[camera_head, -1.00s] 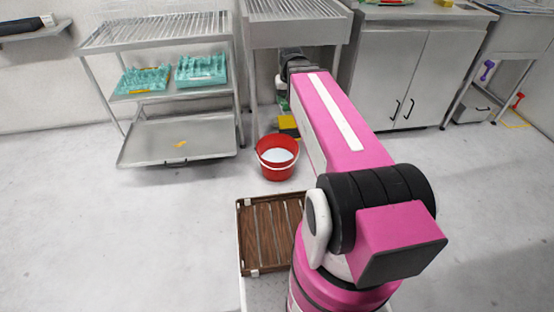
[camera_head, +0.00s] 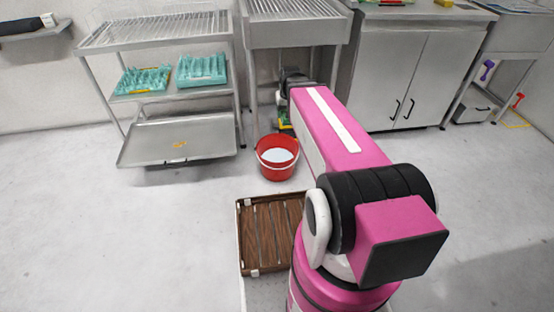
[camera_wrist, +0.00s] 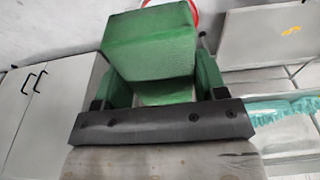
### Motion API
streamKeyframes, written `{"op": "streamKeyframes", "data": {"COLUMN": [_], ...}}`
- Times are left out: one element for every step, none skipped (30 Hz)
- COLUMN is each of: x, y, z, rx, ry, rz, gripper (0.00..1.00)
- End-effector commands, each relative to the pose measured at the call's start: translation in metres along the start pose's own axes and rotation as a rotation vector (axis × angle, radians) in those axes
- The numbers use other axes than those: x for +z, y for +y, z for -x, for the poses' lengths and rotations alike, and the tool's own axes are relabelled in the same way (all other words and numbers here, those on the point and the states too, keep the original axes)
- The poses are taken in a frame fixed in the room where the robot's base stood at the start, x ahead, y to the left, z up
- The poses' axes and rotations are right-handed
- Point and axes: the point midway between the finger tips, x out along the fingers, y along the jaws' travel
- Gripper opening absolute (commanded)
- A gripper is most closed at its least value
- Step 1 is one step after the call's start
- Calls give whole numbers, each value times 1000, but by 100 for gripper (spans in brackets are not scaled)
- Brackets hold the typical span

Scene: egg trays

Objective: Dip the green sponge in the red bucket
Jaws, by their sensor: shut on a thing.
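The red bucket (camera_head: 266,164) stands on the floor left of my arm, with a pale surface inside it. My gripper (camera_head: 284,112), partly hidden by my arm, is behind and above the bucket near the steel table. In the wrist view my gripper (camera_wrist: 158,88) is shut on the green sponge (camera_wrist: 150,45), a block held between its green fingers. A strip of the bucket's red rim (camera_wrist: 196,14) shows past the sponge. The sponge appears apart from the bucket in the head view, but its lower end is hard to make out there.
A steel rack (camera_head: 228,135) with teal egg trays (camera_head: 202,70) stands left of the bucket. A steel table (camera_head: 295,36) stands over my gripper, a cabinet (camera_head: 380,80) to its right. A brown slatted tray (camera_head: 262,232) lies nearer me. Open floor lies at left.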

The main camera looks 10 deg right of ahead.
Motion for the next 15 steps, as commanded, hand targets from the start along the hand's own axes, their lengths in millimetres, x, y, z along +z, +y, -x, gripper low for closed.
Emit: {"op": "streamKeyframes", "data": {"x": [1, 1, 1, 1, 2, 2, 2, 3, 3, 4, 4, 4, 4, 5, 5], "y": [0, 0, 0, 0, 0, 0, 0, 0, 0, 0, 0, 0, 0, 0, 0], "z": [-4, -6, -9, -11, -13, -15, -17, -20, -22, -24, -26, -29, -31, -33, -36], "rx": [0, 0, 0, 0, 0, 0, 0, 0, 0, 0, 0, 0, 0, 0, 0], "ry": [-1, -1, -1, -1, -1, -1, -1, -1, -1, -1, -1, -1, -1, -1, -1], "rz": [0, 0, 0, 0, 0, 0, 0, 0, 0, 0, 0, 0, 0, 0, 0], "gripper": [46, 46, 46, 46, 46, 46, 46, 46, 46, 46, 46, 46, 46, 46, 46]}}
